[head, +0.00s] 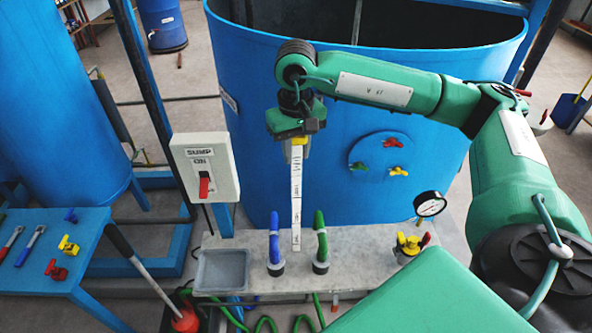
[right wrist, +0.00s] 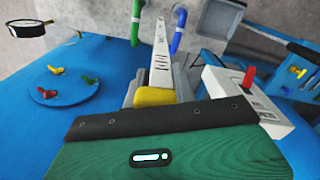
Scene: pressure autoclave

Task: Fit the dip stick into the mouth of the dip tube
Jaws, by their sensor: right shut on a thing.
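The dip stick is a long white strip (head: 296,200) with dark marks and a yellow grip (head: 299,141). My right gripper (head: 299,151) is shut on the yellow grip, and the stick hangs nearly upright below it, in front of the large blue tank. Its lower end shows between the blue and green bent pipes; I cannot tell whether it touches the bench. In the right wrist view the white strip (right wrist: 160,55) runs away from the yellow grip (right wrist: 155,97). I cannot make out the dip tube's mouth for sure. My left gripper is not in view.
The grey bench (head: 346,270) carries a blue bent pipe (head: 275,245), a green bent pipe (head: 320,243), a shallow tray (head: 222,270) and a gauge (head: 430,205). The sump switch box (head: 204,166) stands left of the stick. The blue tank (head: 250,90) rises behind.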

